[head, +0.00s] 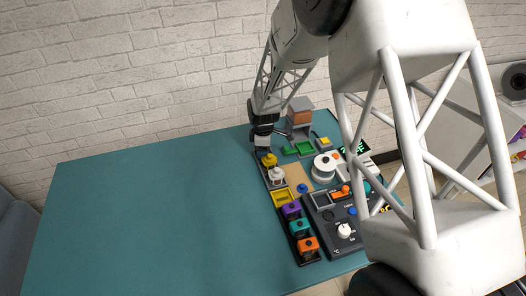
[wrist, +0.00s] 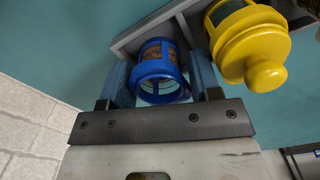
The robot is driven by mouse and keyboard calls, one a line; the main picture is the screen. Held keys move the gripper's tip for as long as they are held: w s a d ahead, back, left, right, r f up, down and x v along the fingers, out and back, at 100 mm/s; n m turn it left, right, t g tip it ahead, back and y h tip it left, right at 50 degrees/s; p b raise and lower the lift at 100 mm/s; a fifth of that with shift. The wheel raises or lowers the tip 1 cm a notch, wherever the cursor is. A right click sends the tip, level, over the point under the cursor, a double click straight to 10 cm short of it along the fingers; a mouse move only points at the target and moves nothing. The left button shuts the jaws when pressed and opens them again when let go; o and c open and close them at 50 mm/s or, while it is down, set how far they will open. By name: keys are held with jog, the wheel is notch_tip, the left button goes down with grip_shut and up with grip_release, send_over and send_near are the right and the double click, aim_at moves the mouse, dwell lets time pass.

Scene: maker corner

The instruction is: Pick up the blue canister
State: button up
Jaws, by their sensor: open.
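The blue canister (wrist: 157,68) stands in a slot of a grey rack (wrist: 130,42) in the wrist view; it has a blue rim and a window showing brownish contents. My gripper (wrist: 162,78) is open, with one finger on each side of the canister. I cannot tell whether either finger touches it. In the head view my gripper (head: 264,146) is at the far end of the canister row and hides the blue canister.
A yellow canister (wrist: 250,45) stands close to the right finger. A white canister (head: 277,174) comes after it in the row. A white spool (head: 324,166), green tray (head: 305,147) and dark control panel (head: 346,231) lie to the right. The table's left side (head: 150,210) is clear.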

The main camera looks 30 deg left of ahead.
jog(key=c, duration=0.6)
jog(key=shift+r, duration=0.15)
jog(key=shift+c, duration=0.2)
notch_tip(320, 180, up, 10)
dwell(0.4)
dwell(0.5)
jog(key=shift+w+d+f+m, duration=0.2)
jog(key=shift+w+d+m, duration=0.45)
jog(key=shift+m, duration=0.05)
jog(key=w+d+f+m, duration=0.1)
jog(key=w+d+m, duration=0.8)
jog(key=d+m, duration=0.2)
jog(key=shift+d+f+m, duration=0.25)
jog(key=shift+d+m, duration=0.15)
jog(key=shift+m, duration=0.5)
